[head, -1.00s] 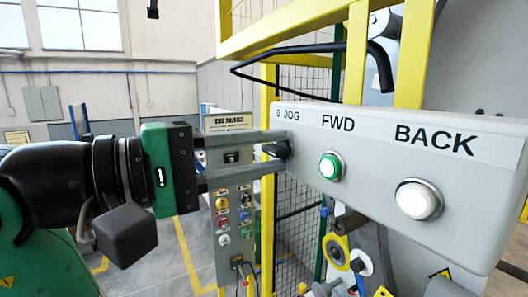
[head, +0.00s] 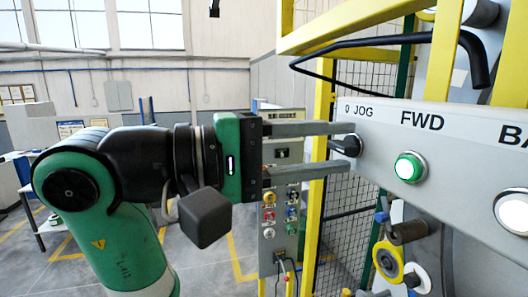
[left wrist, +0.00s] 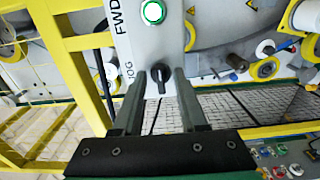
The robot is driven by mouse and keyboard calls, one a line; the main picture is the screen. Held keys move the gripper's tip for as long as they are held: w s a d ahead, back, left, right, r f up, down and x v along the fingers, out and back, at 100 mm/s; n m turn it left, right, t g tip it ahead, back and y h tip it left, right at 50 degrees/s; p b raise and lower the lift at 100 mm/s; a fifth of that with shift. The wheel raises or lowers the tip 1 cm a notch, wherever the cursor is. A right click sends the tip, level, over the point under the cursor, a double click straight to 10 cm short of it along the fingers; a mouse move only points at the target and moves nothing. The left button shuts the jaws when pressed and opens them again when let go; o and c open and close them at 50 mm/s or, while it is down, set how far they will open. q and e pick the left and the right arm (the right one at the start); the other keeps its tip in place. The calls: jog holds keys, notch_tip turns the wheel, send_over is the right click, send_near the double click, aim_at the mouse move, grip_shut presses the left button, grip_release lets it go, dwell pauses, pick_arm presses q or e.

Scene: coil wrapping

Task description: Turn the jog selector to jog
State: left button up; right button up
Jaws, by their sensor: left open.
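The jog selector (head: 346,146) is a black rotary knob on the grey control box (head: 385,160), under the printed "0 JOG" label. In the left wrist view the knob (left wrist: 160,76) sits between the two finger ends, with its pointer along the finger direction. My left gripper (head: 348,148) is open, with one finger above and one below the knob in the head view. Its fingertips reach the knob; I cannot tell whether they touch it. My right gripper is not in view.
A green lit FWD button (head: 409,167) and a white button (head: 513,213) are on the same box. Yellow frame bars (head: 350,43) and a black bent tube (head: 472,58) are above it. A second control panel (head: 278,205) stands behind my gripper.

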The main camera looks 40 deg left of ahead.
pick_arm(q)
jog(key=b+v, duration=0.3)
jog(key=v, duration=0.8)
jog(key=shift+b, duration=0.3)
jog(key=shift+s, duration=0.1)
